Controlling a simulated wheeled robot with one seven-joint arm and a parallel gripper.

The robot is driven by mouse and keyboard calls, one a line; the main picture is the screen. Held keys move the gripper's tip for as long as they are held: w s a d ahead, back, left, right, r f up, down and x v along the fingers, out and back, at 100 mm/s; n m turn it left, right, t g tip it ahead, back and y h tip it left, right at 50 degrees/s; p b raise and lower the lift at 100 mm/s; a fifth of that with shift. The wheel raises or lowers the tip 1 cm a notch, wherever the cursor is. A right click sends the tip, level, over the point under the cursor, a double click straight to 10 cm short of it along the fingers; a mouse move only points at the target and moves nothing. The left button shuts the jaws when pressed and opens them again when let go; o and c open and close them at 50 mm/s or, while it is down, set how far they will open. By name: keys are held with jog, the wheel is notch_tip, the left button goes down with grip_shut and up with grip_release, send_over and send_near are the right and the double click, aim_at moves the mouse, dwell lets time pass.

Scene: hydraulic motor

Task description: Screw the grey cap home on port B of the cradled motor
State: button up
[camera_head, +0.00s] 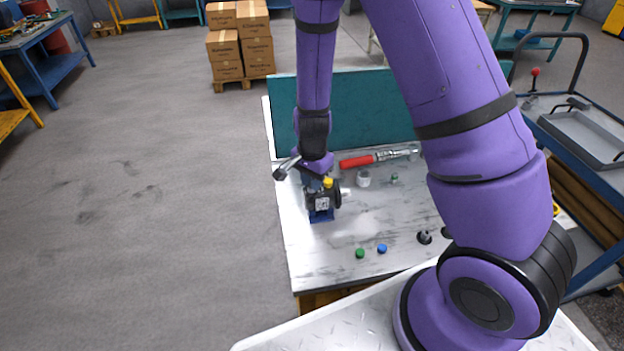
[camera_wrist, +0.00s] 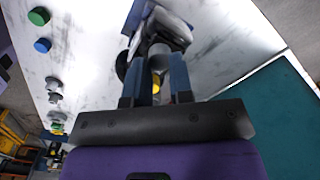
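The dark motor (camera_head: 322,201) sits in a blue cradle (camera_head: 321,216) on the table's left part; part of it shows beyond the fingers in the wrist view (camera_wrist: 165,30). A yellow cap (camera_head: 328,182) is on the motor's top and also shows between the fingers in the wrist view (camera_wrist: 156,86). My gripper (camera_wrist: 157,68) is down at the motor, its blue fingers on either side of a grey rounded piece (camera_wrist: 158,60). I cannot tell whether this is the grey cap or part of the motor, or whether the fingers touch it. Port B cannot be made out.
A green cap (camera_head: 360,253) and a blue cap (camera_head: 382,248) lie at the table's front. A black fitting (camera_head: 424,237) stands to their right. A white cup-like part (camera_head: 363,179) and a red-handled tool (camera_head: 358,161) lie behind, before the teal panel (camera_head: 370,108).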

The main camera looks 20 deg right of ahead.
grip_shut()
jog(key=m, duration=0.4)
jog(key=shift+m, duration=0.9)
jog(key=m, duration=0.4)
jog(key=shift+f+m, duration=0.1)
jog(key=shift+m, duration=0.2)
